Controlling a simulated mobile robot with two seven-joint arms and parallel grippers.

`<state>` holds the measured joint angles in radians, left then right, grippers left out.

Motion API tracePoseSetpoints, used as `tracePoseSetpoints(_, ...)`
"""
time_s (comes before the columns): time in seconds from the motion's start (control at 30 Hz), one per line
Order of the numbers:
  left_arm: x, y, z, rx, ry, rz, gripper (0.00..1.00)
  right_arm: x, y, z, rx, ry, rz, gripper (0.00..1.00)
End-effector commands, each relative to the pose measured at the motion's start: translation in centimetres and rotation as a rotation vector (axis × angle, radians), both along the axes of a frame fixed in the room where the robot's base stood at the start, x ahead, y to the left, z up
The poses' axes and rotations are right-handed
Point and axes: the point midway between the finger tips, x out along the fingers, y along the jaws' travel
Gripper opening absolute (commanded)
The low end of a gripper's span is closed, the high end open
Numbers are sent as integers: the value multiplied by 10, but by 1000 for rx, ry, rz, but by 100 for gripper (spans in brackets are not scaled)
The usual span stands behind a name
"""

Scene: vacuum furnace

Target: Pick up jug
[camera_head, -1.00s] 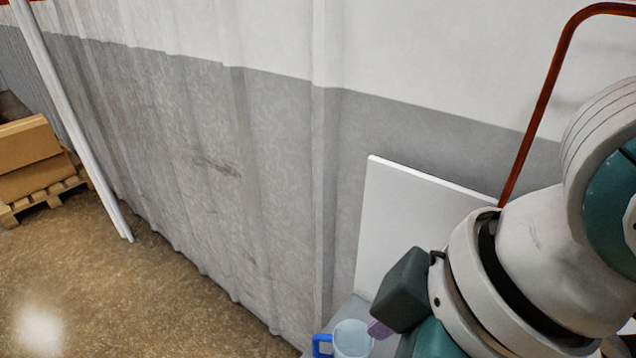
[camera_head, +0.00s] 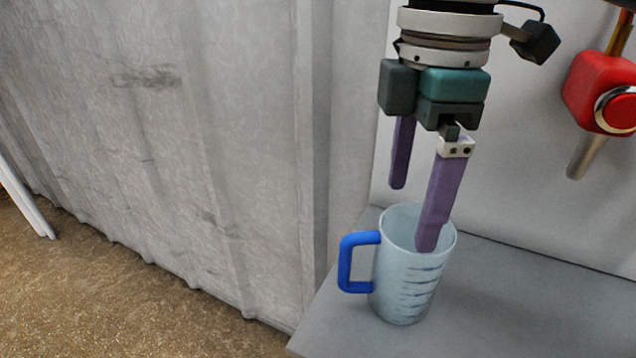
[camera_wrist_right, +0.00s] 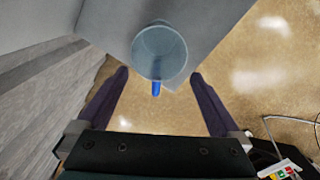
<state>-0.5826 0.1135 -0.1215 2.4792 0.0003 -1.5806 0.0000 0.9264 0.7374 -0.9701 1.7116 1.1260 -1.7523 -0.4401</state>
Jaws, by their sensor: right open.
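The jug (camera_head: 403,285) is a clear measuring jug with a blue handle (camera_head: 345,265). It stands upright on the grey bench and also shows in the right wrist view (camera_wrist_right: 160,50), its handle pointing toward my gripper. My right gripper (camera_head: 412,217) is open and empty, pointing down at the jug, with long purple fingers. In the wrist view its fingertips (camera_wrist_right: 160,75) lie apart on either side of the jug. In the head view one finger overlaps the jug's rim; I cannot tell whether it touches. My left gripper is not in view.
The grey bench (camera_head: 510,300) has a bare surface right of the jug and an edge close to its left. A white panel (camera_head: 500,190) stands behind. A red device (camera_head: 600,95) hangs at the upper right. A corrugated wall (camera_head: 200,150) is on the left.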

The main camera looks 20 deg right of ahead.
Motion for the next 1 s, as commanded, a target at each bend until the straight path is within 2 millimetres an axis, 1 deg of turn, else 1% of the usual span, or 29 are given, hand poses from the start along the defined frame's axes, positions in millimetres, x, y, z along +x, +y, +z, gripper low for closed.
tracePoseSetpoints(0.03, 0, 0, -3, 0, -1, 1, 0, -1, -1, -10, -1, 4, -1, 100)
tracePoseSetpoints(0.1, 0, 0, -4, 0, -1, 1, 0, -1, -1, -21, -1, 4, 0, 100)
tracePoseSetpoints(0.37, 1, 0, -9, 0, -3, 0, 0, -1, -3, -47, -1, 3, -1, 100)
tracePoseSetpoints(0.5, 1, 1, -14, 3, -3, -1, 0, -1, -9, -70, -1, 3, -3, 100)
tracePoseSetpoints(0.6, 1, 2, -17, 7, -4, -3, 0, -1, -9, -83, -1, 3, 0, 100)
tracePoseSetpoints(0.7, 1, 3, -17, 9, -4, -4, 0, 0, -9, -89, -1, -1, 0, 100)
tracePoseSetpoints(0.9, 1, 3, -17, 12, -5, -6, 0, 0, -9, -89, -1, -2, 1, 100)
tracePoseSetpoints(0.93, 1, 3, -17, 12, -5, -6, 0, 0, -8, -89, -1, -2, 1, 99)
tracePoseSetpoints(1.0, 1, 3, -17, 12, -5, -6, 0, 0, -8, -89, -1, -2, 1, 91)
